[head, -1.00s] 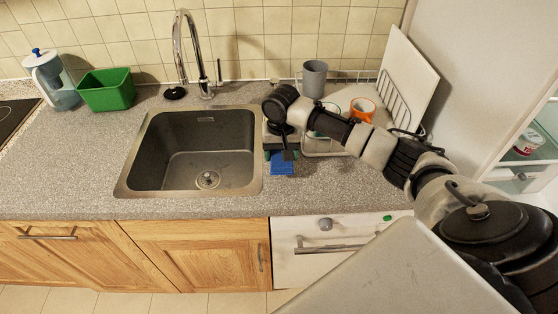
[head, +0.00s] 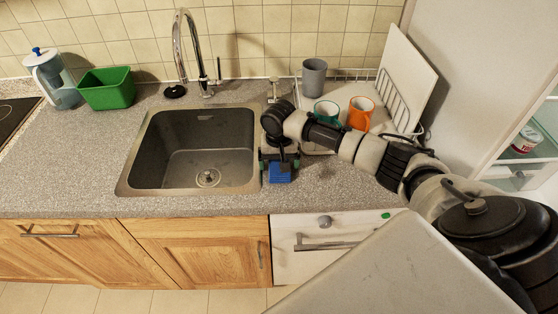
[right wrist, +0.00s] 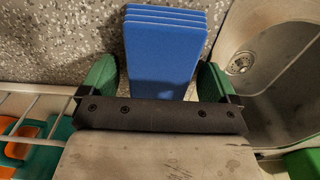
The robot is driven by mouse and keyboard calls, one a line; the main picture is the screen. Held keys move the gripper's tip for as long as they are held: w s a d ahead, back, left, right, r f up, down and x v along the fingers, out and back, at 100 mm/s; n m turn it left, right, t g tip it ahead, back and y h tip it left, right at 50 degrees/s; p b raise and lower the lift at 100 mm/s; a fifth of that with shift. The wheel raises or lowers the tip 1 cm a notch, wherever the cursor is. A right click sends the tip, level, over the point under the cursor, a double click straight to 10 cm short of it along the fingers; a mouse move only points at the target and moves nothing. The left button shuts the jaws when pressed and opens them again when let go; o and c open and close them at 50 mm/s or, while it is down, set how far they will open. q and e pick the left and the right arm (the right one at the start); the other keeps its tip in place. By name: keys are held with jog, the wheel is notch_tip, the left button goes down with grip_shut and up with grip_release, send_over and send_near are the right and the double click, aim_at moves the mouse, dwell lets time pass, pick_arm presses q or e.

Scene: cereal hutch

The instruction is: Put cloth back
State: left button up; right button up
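The cloth (head: 280,176) is a blue folded stack on the grey counter, just right of the sink near the front edge. In the right wrist view the cloth (right wrist: 165,45) shows several layers at its end. My right gripper (head: 280,160) is low over the cloth's far end. In the right wrist view the right gripper (right wrist: 157,80) is open, with one green-padded finger on each side of the cloth. Gaps show between the cloth and both pads. The cloth's near part in that view is hidden behind the gripper's dark body. My left gripper is not in view.
The sink (head: 153,190) lies close to the left of the gripper. A dish rack (head: 392,98) with a green cup (head: 326,112), an orange mug (head: 360,112) and a grey cup (head: 314,78) stands behind my arm. A green bin (head: 107,90) and a water jug (head: 50,80) stand at far left.

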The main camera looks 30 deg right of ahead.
notch_tip(320, 180, up, 12)
jog(key=b, duration=0.1)
jog(key=shift+r, duration=0.15)
dwell(0.5)
